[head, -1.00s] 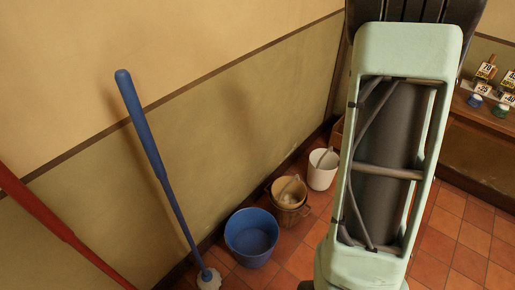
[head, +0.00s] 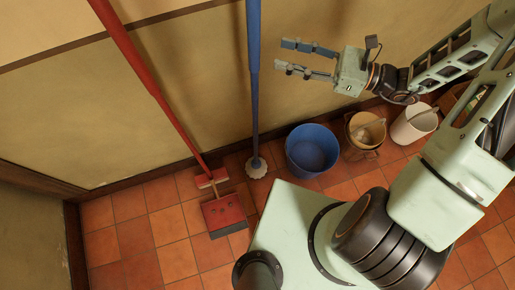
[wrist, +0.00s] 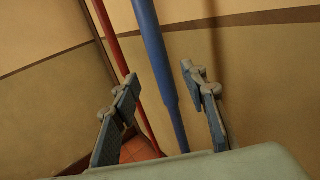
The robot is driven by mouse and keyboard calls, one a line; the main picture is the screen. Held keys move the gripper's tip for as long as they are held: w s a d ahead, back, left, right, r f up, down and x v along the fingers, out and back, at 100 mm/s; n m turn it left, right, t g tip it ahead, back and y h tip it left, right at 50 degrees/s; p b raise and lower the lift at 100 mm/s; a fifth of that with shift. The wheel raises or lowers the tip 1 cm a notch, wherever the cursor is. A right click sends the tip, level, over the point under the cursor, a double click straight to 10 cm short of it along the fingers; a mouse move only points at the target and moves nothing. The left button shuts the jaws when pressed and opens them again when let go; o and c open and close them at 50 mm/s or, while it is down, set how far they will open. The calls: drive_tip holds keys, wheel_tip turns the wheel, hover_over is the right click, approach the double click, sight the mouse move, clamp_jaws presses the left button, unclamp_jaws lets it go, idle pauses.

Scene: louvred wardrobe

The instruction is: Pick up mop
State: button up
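The mop head is hidden in the wrist view.
A red-handled broom (head: 152,88) leans left of the mop, with a red dustpan (head: 224,214) on the floor by it. A blue bucket (head: 312,150), a brown bucket (head: 366,132) and a white bucket (head: 414,124) line the wall. The tiled floor at lower left is clear.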

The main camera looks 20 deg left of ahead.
sight(254, 46)
drive_tip(key=a, duration=0.3)
drive_tip(key=a+p, duration=0.1)
drive_tip(key=a, duration=0.4)
drive_tip(key=shift+s+a+r, duration=0.1)
drive_tip(key=shift+s+a, duration=0.2)
drive_tip(key=shift+a, duration=0.05)
clamp_jaws()
